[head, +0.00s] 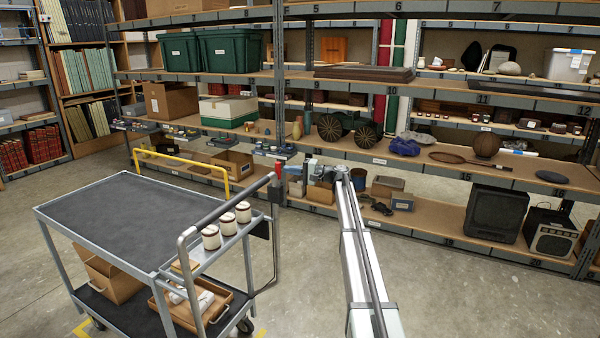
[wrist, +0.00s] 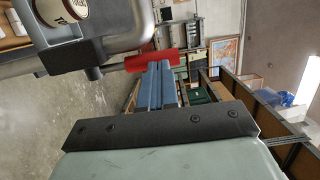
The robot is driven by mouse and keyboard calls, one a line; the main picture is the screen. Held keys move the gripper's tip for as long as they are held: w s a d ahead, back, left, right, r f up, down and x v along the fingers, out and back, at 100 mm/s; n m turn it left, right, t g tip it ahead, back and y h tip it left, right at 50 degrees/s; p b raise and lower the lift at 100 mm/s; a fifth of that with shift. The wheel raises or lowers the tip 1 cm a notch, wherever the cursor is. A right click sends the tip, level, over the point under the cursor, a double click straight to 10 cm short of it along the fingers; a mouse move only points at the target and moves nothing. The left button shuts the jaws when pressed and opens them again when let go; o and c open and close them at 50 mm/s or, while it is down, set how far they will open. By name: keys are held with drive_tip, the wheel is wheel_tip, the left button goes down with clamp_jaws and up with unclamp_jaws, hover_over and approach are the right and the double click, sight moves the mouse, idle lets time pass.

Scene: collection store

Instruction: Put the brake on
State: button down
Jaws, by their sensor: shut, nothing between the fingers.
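The grey cart (head: 100,215) stands at the left with a tubular push handle (head: 215,212) along its right side. A short brake lever with a red grip (head: 278,170) sticks up by the handle's far end. In the wrist view the red grip (wrist: 152,62) sits on a thin metal rod coming from a dark bracket on the cart's frame. My gripper (head: 293,176) is just right of the red grip. In the wrist view my gripper's blue-grey fingers (wrist: 158,72) are shut and empty, their tips at the red grip. I cannot tell whether they touch it.
White jars (head: 227,224) stand on the cart's side shelf near the handle. The lower deck holds a cardboard box (head: 108,270) and a wooden tray (head: 205,300). Loaded shelving (head: 380,160) runs close behind my gripper. Concrete floor (head: 300,290) is clear between cart and arm.

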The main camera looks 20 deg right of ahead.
drive_tip(key=shift+w+a, duration=0.35)
drive_tip(key=shift+a, duration=0.15)
drive_tip(key=w+a+m+g+h, duration=0.1)
drive_tip(key=w+a+g+h, duration=0.4)
drive_tip(key=w+a+h, duration=0.1)
drive_tip(key=shift+w+a+f+h, duration=0.3)
drive_tip(key=shift+w+a+f, duration=0.05)
drive_tip(key=shift+w+a, duration=0.1)
idle(0.7)
drive_tip(key=shift+w+a+f, duration=0.1)
drive_tip(key=shift+a, duration=0.05)
idle(0.4)
drive_tip(key=w+a+r+v, duration=0.1)
drive_tip(key=r+v, duration=0.1)
drive_tip(key=v, duration=1.2)
drive_tip(key=shift+w+r, duration=0.25)
drive_tip(key=shift+w, duration=0.05)
drive_tip(key=shift+a, duration=0.15)
